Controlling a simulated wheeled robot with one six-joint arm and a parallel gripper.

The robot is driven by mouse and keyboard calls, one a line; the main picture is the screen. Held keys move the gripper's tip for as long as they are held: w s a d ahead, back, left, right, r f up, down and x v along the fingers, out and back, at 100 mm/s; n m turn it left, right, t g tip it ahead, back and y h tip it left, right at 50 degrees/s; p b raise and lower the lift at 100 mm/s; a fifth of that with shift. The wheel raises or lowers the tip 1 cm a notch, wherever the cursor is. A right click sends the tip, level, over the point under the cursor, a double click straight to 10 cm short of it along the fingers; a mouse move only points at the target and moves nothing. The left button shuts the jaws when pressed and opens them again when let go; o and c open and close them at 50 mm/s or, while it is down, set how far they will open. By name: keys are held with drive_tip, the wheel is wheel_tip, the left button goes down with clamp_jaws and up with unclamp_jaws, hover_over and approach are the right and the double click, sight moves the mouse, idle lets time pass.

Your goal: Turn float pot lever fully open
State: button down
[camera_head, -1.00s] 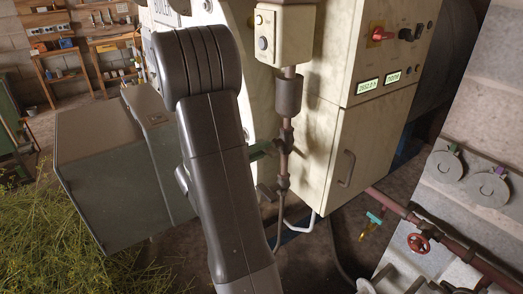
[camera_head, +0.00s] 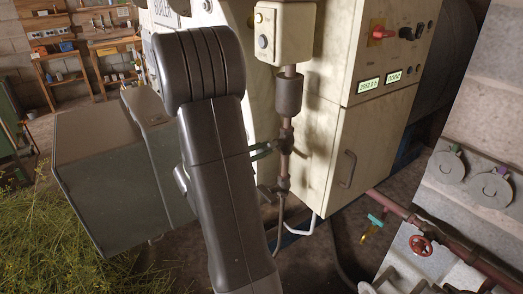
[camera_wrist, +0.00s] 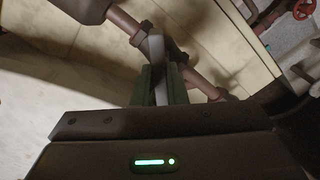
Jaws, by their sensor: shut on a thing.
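The float pot is probably the dark cylinder (camera_head: 289,96) on the vertical pipe under a cream switch box; part of a cylinder (camera_wrist: 82,8) shows at the top left of the wrist view. Below it, the wrist view shows a grey lever (camera_wrist: 157,47) at the brown pipe. My gripper (camera_wrist: 159,82) is shut on this lever, its dark green fingers on either side. My arm hides most of the gripper there, and the lever's angle is hard to tell.
A cream cabinet (camera_head: 346,155) stands close behind the pipe. A second fitting (camera_head: 268,193) sits lower on the pipe. A red valve wheel (camera_head: 420,245) and a teal-handled tap (camera_head: 375,219) are at the right. A grey-green box (camera_head: 100,170) stands at the left.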

drive_tip(key=n+p, duration=0.1)
drive_tip(key=n, duration=0.3)
drive_tip(key=shift+n+p, duration=1.4)
drive_tip(key=shift+n, duration=1.2)
drive_tip(key=c, duration=1.5)
unclamp_jaws()
drive_tip(key=shift+o, duration=0.2)
drive_tip(key=b+v, duration=0.3)
drive_tip(key=v, duration=1.1)
drive_tip(key=shift+d, duration=0.1)
